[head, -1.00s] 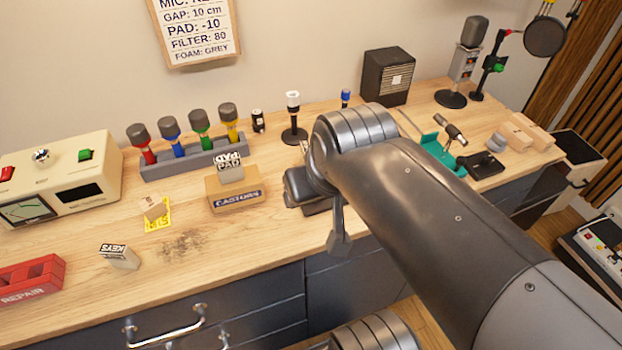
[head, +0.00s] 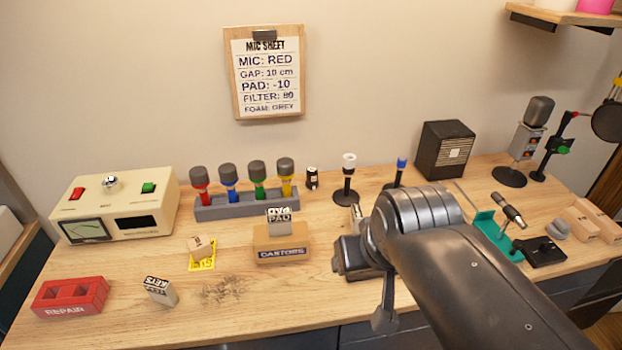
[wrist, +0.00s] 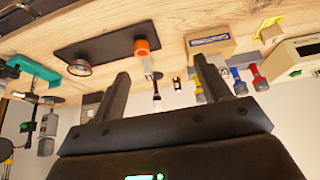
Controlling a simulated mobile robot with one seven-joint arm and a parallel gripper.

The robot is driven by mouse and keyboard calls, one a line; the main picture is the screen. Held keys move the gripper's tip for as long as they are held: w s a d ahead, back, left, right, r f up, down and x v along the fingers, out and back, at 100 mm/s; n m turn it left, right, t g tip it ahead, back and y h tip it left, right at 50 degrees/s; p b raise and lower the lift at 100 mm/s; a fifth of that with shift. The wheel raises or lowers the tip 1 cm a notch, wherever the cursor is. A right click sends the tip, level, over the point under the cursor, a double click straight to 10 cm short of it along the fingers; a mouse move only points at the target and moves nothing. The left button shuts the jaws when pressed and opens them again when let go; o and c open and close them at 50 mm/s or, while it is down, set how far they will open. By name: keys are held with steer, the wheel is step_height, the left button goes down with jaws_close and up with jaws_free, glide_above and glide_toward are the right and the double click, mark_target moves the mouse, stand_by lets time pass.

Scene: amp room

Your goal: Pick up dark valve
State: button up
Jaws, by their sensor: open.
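I cannot tell for certain which thing is the dark valve. A small dark cylinder (head: 312,178) with a pale mark stands on the bench right of the microphone rack; a small dark item also shows in the wrist view (wrist: 177,83). My gripper (wrist: 160,67) is open and empty in the wrist view, its fingers spread and apart from the bench things. That view is upside down. Between and beyond the fingers an orange-ended piece (wrist: 146,46) and a round copper-coloured piece (wrist: 79,67) show at a black mat (wrist: 108,41). In the head view my arm hides the gripper and that area.
A grey rack (head: 246,207) holds several coloured microphones. A CASTORS box (head: 281,254), a white-topped stand (head: 348,180), a blue-topped stand (head: 401,168), a black speaker (head: 444,150) and a teal holder (head: 492,236) stand on the bench.

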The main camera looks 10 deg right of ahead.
steer(key=shift+c, duration=0.2)
steer(key=shift+c, duration=1.1)
